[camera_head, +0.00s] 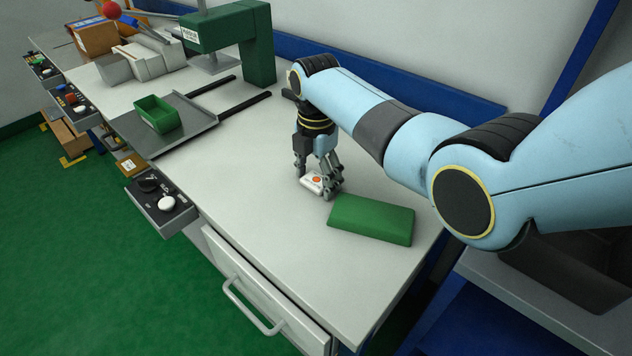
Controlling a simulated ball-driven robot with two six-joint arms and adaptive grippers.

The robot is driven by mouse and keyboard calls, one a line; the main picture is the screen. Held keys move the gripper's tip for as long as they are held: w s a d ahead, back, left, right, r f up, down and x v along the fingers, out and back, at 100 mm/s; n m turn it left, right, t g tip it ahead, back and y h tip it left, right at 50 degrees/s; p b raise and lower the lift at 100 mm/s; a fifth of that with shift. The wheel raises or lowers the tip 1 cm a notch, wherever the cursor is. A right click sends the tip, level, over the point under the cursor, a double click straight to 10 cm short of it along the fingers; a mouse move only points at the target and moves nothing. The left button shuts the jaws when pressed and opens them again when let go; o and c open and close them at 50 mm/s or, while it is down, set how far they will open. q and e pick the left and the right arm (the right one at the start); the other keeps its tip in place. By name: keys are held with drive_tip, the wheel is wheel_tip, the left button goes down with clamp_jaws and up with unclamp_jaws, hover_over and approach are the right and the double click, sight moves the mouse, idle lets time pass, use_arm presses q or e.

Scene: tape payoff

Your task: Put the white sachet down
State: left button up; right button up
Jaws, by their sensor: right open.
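The white sachet (311,183), with an orange mark on it, is on the white bench top or very near it. My right gripper (318,184) points down right over the sachet, with its fingers around it. The jaws are open. The fingers hide part of the sachet, and I cannot tell whether they touch it. My left gripper does not show.
A green block (371,219) lies just right of the gripper. A green bin (157,113) sits on a grey tray (196,117) to the left. A green press frame (236,35) stands behind. The bench top (250,165) left of the gripper is clear.

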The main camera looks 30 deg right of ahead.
drive_tip(key=c, duration=1)
